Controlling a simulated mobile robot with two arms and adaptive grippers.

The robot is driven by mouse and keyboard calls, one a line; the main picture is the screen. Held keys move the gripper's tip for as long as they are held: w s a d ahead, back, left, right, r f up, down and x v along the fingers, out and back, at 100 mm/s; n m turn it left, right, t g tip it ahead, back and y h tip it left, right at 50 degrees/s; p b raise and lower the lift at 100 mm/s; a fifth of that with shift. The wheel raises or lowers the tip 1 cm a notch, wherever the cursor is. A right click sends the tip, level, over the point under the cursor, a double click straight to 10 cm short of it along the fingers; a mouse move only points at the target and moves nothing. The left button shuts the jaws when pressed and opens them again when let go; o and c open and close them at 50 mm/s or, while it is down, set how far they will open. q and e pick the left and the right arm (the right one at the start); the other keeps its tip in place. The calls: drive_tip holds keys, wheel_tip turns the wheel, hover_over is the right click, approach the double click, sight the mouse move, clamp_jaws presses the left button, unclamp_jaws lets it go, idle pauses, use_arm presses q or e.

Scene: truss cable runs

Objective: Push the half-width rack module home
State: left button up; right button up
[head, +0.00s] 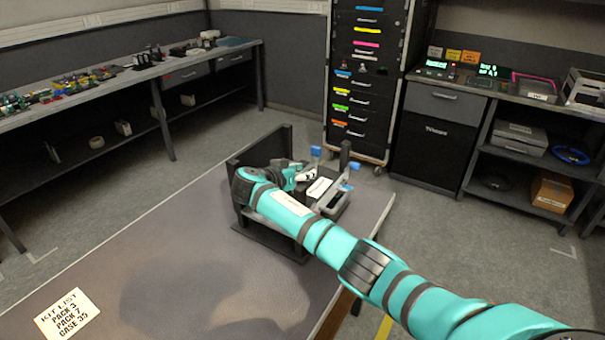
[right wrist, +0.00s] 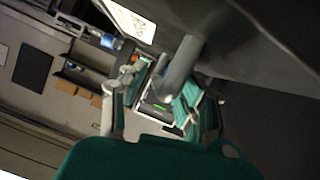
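The rack module (head: 318,188) looks like a small grey unit with a pale top. It sits at the dark rack frame (head: 276,240) near the table's far right corner; blue pieces show around it. My arm hides part of the frame and module, so how deep the module sits cannot be told. My right gripper (head: 303,175) is beside the module's left side; contact is unclear. In the right wrist view, my right gripper (right wrist: 153,88) shows a gap between its fingers, with a grey rounded bar close to the right one. My left gripper is out of view.
The table (head: 160,250) is mostly clear, with a kit list card (head: 67,313) at front left. A cluttered bench (head: 130,78) stands at left. A drawer cabinet (head: 362,75) and a right-hand bench (head: 465,95) stand behind. Open floor lies between.

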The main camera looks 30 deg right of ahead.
clamp_jaws()
drive_tip(key=shift+o, duration=1.6)
unclamp_jaws()
drive_tip(key=v, duration=1.2)
